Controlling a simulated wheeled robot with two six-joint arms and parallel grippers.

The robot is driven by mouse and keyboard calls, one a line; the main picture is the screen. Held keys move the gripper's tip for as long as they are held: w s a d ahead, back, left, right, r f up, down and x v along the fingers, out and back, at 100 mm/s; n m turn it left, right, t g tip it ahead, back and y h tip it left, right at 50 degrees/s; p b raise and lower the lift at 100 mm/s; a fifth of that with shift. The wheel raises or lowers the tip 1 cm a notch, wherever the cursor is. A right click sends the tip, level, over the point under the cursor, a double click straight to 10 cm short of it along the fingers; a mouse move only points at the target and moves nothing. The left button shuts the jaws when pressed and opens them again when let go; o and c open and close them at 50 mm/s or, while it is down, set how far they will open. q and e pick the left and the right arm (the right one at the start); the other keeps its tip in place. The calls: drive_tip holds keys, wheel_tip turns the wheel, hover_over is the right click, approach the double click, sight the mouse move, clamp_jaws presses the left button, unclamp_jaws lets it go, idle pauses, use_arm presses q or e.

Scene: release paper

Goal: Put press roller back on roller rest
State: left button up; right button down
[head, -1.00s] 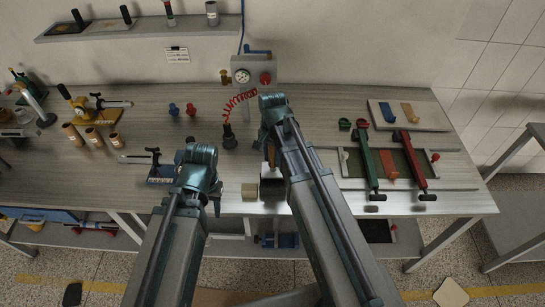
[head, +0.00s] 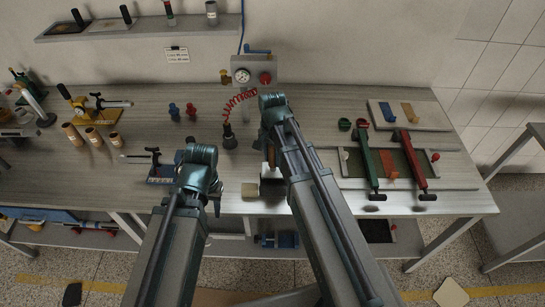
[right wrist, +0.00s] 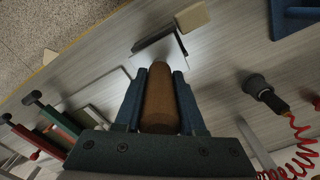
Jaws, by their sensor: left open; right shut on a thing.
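The press roller appears as a brown cylinder (right wrist: 158,100) between the two blue fingers of my right gripper (right wrist: 156,72), which is shut on it. In the head view a sliver of the roller (head: 271,156) shows beside my right arm, which hides most of that gripper. A white, plate-like thing, seemingly the roller rest (head: 270,173), stands near the table's front edge; in the right wrist view it (right wrist: 162,48) lies just beyond the roller's end. I cannot tell whether they touch. My left gripper (head: 217,204) is open near the front edge, its fingers mostly hidden.
A small beige block (head: 249,190) lies left of the white thing. A blue-based tool (head: 162,172) is near my left gripper. A red coiled hose (head: 238,98) hangs behind. Green (head: 369,165) and red (head: 415,165) long tools lie to the right.

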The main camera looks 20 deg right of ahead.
sight(272, 170)
drive_tip(key=shift+f+b, duration=2.75)
drive_tip(key=shift+f, duration=0.1)
drive_tip(key=shift+c, duration=2.1)
unclamp_jaws()
drive_tip(key=shift+r, duration=0.1)
drive_tip(key=shift+r, duration=0.1)
wheel_tip(272, 170, up, 14)
drive_tip(key=p, duration=1.4)
drive_tip(key=shift+f, duration=0.2)
drive_tip(key=s+a+f+n+h+b, duration=0.1)
drive_tip(key=s+a+f+n+b, duration=0.9)
drive_tip(key=s+f+n+b, duration=0.2)
drive_tip(key=shift+s+n, duration=0.9)
drive_tip(key=shift+s, duration=0.15)
